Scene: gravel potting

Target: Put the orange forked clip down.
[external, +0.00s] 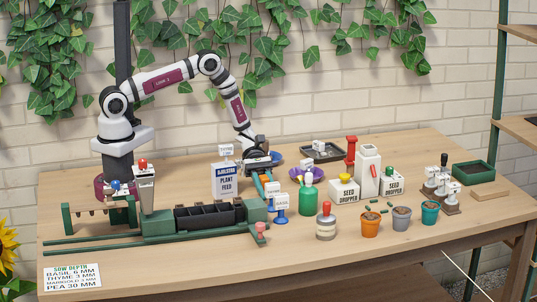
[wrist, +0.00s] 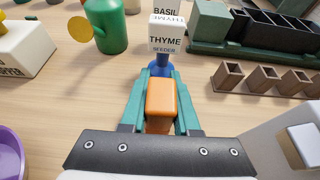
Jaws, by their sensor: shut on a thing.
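My gripper (wrist: 160,82) is shut on the orange forked clip (wrist: 160,98), whose blocky orange body sits between the teal fingers in the wrist view. The clip's fork is not clearly seen. A blue seeder (wrist: 159,68) with a THYME label (wrist: 165,42) stands just beyond the fingertips. I cannot tell whether the clip touches anything below it.
The plant feed box (external: 227,181) stands left of my gripper. A purple bowl (wrist: 10,155) lies at lower left in the wrist view. A green rack with a black tray (external: 205,219) is in front.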

